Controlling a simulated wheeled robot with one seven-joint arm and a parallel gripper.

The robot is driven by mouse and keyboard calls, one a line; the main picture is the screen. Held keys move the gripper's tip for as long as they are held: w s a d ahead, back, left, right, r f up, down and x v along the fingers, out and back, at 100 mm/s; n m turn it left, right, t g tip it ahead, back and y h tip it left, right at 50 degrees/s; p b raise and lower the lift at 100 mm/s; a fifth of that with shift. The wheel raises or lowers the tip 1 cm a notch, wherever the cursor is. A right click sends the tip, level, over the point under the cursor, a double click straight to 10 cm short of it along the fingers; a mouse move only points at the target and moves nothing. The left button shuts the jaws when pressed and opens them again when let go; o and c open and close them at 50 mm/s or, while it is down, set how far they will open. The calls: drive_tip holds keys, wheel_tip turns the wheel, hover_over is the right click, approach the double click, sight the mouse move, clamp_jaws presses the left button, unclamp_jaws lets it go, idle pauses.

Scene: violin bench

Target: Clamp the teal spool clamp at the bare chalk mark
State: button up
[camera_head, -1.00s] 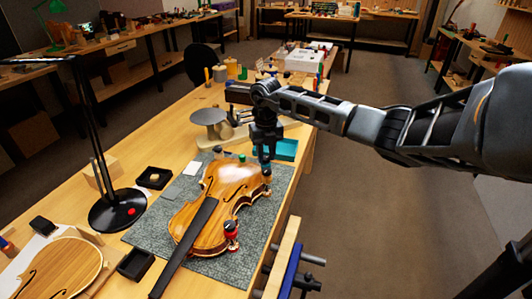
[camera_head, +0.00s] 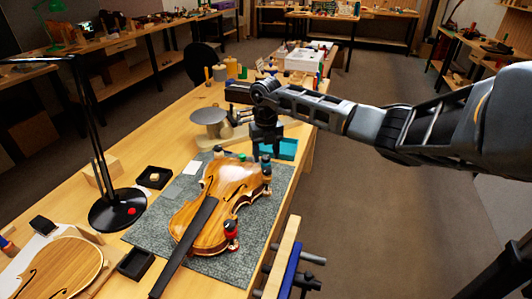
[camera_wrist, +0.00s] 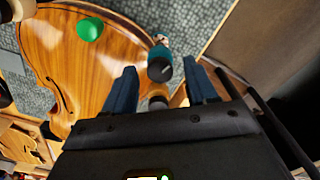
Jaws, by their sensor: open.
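The violin (camera_head: 218,208) lies on the grey mat (camera_head: 262,203), and its edge and belly fill the left of the wrist view (camera_wrist: 95,65). The teal spool clamp (camera_head: 266,161) stands at the violin's right edge. In the wrist view the teal spool clamp (camera_wrist: 160,50) shows a teal body and dark end just beyond the fingertips, apart from them. My gripper (camera_head: 265,148) is open and empty above the clamp; its two blue fingers (camera_wrist: 158,78) also show in the wrist view. A tan piece (camera_wrist: 157,101) shows between the fingers. I cannot make out a chalk mark.
A red clamp (camera_head: 231,232) stands at the violin's lower right edge, and a green-topped one (camera_wrist: 90,28) at another edge. A black lamp (camera_head: 118,209) stands left of the mat.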

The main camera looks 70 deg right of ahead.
sight(266, 157)
drive_tip(key=shift+r+b, duration=0.7)
drive_tip(key=shift+r, duration=3.2)
